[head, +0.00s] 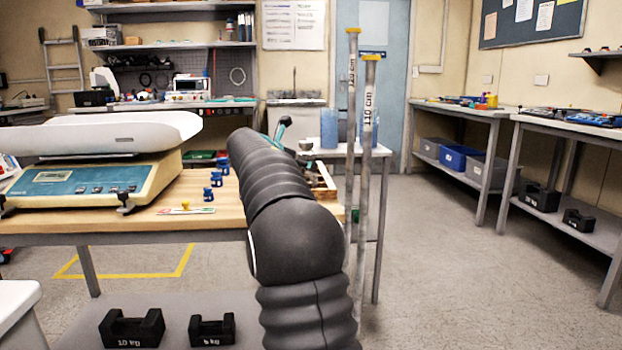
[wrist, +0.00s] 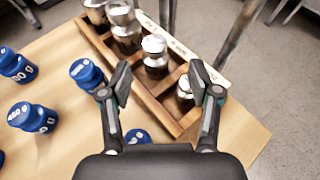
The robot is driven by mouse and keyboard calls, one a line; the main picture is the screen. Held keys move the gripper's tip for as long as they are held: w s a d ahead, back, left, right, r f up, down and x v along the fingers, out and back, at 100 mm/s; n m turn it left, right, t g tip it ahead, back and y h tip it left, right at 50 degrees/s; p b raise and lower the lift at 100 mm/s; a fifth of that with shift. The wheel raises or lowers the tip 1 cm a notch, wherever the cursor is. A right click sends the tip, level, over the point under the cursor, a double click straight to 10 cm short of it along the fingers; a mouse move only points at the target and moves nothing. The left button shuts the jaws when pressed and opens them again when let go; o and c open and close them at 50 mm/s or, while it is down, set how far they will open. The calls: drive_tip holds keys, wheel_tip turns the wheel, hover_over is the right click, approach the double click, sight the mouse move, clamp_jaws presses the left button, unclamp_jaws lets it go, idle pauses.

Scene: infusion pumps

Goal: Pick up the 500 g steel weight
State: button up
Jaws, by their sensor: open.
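Several steel weights with shiny knobs stand in a row in a wooden rack (wrist: 98,42) in the wrist view. From the far end these are one steel weight (wrist: 97,12), a large one (wrist: 125,32), a middle one (wrist: 155,58) and a smaller one (wrist: 185,92). I cannot read which is the 500 g one. My gripper (wrist: 160,78) is open and empty, its fingers spread above the rack's near part. The middle weight shows just beyond the gap and the smaller one lies by the right finger. In the head view my arm hides most of the rack (head: 325,184).
Several blue weights (wrist: 88,72) stand on the wooden table (wrist: 75,150) left of the rack; one sits close below my gripper. A scale (head: 95,178) stands on the table's left. Two upright poles (head: 365,180) rise beside the table's right end. Black weights (head: 132,328) lie below.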

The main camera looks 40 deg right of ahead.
drive_tip(key=shift+w+b+x, duration=0.15)
drive_tip(key=shift+x, duration=1.65)
drive_tip(key=shift+w+b+x, duration=0.15)
drive_tip(key=shift+x, duration=1.65)
drive_tip(key=shift+a+r, duration=0.1)
drive_tip(key=shift+r, duration=0.1)
clamp_jaws()
